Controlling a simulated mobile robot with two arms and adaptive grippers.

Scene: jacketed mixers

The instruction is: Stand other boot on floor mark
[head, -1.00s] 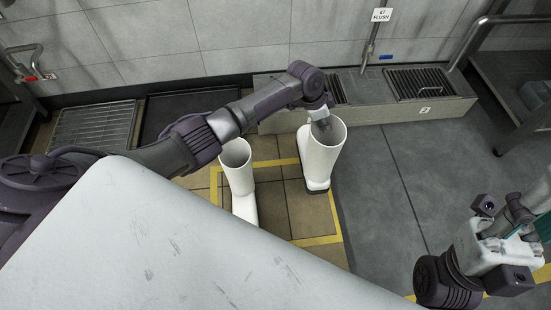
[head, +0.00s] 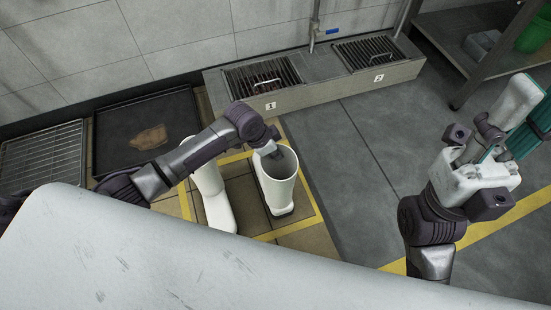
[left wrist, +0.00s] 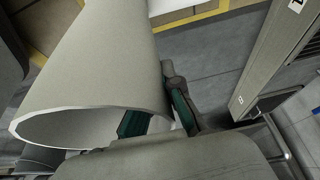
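The floor mark is a yellow outline (head: 318,209) around tan tiles. One white boot (head: 217,207) stands in its left part, its top partly hidden by my left arm. The other white boot (head: 276,187), with a dark sole, is upright in the right part of the outline. I cannot tell if its sole touches the floor. My left gripper (head: 272,152) is at this boot's top rim. In the left wrist view its teal-padded fingers (left wrist: 158,115) pinch the wall of the boot shaft (left wrist: 105,60), one inside and one outside. My right gripper (head: 518,122) is raised at right, apparently empty.
A low curb with drain grates (head: 262,78) runs along the back wall. A black tray (head: 145,130) and a metal grate (head: 40,158) lie at left. A steel table (head: 490,40) stands at upper right. Grey floor right of the mark is clear.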

